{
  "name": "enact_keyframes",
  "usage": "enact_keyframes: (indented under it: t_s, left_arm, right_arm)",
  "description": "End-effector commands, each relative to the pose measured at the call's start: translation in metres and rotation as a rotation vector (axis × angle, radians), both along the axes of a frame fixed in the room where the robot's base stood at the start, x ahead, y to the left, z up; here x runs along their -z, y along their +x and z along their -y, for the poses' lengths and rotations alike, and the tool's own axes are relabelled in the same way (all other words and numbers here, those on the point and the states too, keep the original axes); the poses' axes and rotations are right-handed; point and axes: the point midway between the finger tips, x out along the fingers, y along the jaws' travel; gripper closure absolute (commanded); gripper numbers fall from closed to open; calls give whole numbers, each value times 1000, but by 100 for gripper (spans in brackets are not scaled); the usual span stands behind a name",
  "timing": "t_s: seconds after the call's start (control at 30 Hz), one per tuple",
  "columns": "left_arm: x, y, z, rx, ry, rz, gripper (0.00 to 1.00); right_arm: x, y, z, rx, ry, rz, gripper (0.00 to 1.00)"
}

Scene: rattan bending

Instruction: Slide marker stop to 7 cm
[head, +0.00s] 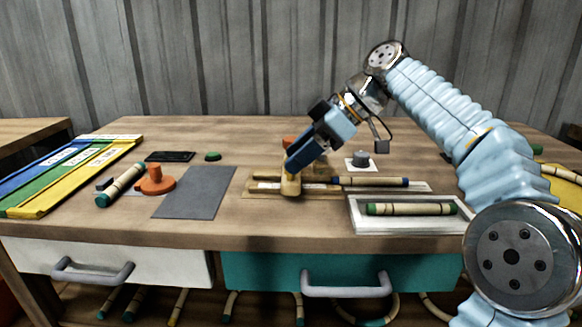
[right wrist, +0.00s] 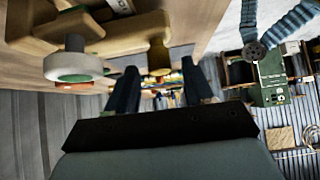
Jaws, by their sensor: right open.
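A pale wooden block (head: 291,185), which looks like the marker stop, stands on a wooden measuring board (head: 258,194) at the middle of the table. A blue-ended rattan stick (head: 370,181) lies along the board to its right. My right gripper (head: 293,163) points down and left at the block, its dark fingers close above or beside it. I cannot tell whether they touch. In the right wrist view the two dark fingers (right wrist: 160,90) stand apart with a gap between them. Scale marks are too small to read. My left gripper is not in view.
A green-ended stick lies in a white tray (head: 354,222) at the front right. A grey mat (head: 195,193), an orange stand (head: 154,182) and another green-ended stick (head: 120,185) are at left. A grey knob (head: 360,159) stands behind the board. Drawers are below the table's front edge.

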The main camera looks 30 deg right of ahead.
Motion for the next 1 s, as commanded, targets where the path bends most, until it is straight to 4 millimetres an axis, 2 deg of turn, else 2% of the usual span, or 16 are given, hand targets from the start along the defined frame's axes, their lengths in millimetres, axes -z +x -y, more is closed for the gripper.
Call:
enact_keyframes:
  t_s: [0.2,0.5,0.83,1.0]
  left_arm:
    - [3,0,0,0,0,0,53]
    - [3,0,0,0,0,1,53]
    - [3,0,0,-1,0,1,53]
    - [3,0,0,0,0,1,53]
  right_arm:
    - [15,8,-13,0,0,0,48]
    - [16,9,-14,1,0,1,48]
    - [16,9,-14,1,0,1,99]
    - [16,9,-14,1,0,1,100]
